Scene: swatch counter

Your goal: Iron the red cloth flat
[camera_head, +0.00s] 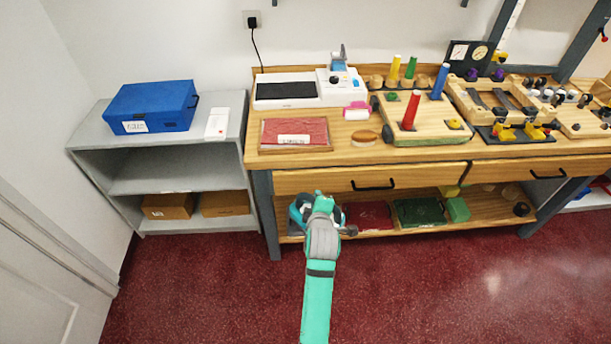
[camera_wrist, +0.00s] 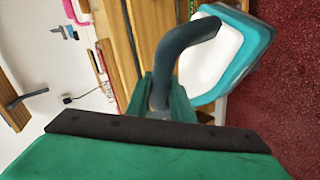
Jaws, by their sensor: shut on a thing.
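The red cloth (camera_head: 310,127) lies in a shallow wooden frame on the left part of the counter, with a white label on its front. My gripper (camera_head: 322,199) is in front of the lower shelf, below the counter top. It is shut on the grey handle (camera_wrist: 190,43) of a teal and white iron (camera_wrist: 240,48). In the head view the iron (camera_head: 300,212) is partly hidden behind my gripper, and I cannot tell whether it touches the shelf. In the wrist view my gripper (camera_wrist: 160,97) closes around one end of the handle.
The counter (camera_head: 350,160) also bears a white machine (camera_head: 305,102), a tan oval block (camera_head: 364,137) and wooden peg boards (camera_head: 425,130). Dark red (camera_head: 370,216) and green (camera_head: 420,212) trays lie on the lower shelf.

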